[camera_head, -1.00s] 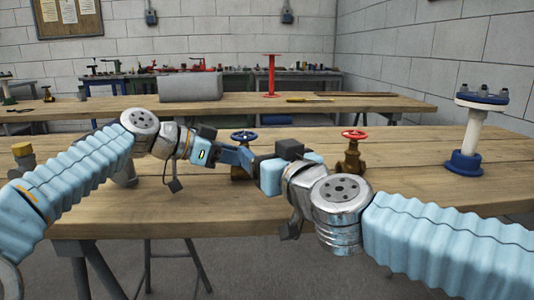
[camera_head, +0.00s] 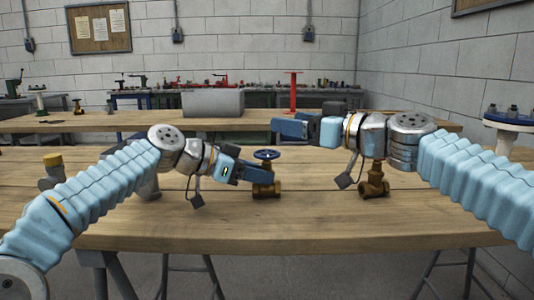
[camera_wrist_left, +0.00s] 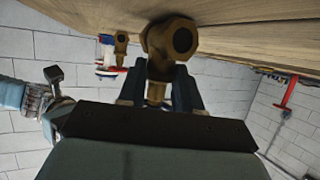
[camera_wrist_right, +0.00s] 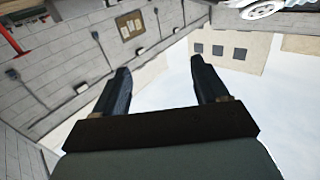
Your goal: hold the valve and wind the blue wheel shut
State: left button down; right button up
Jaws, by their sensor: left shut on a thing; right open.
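The brass valve (camera_head: 266,188) with the blue wheel (camera_head: 266,154) on top stands upright on the front bench. My left gripper (camera_head: 256,174) comes from the left and is shut on the valve's neck, below the wheel. In the left wrist view the brass body (camera_wrist_left: 170,40) appears upside down, with its neck between the fingers (camera_wrist_left: 156,90); the blue wheel is out of that view. My right gripper (camera_head: 280,128) is open and empty, raised above the wheel and apart from it. The right wrist view shows nothing between its fingers (camera_wrist_right: 160,78).
A second brass valve (camera_head: 374,182) stands to the right, its top hidden behind my right arm. A blue-and-white flanged pipe (camera_head: 507,122) is at the far right. The bench front (camera_head: 300,225) is clear.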

send_near(268, 153)
jog(key=x, duration=1)
jog(key=shift+w+a, duration=0.15)
jog(key=shift+w, duration=0.25)
jog(key=shift+c, duration=0.3)
jog(key=c, duration=0.7)
jog(key=shift+o, duration=0.2)
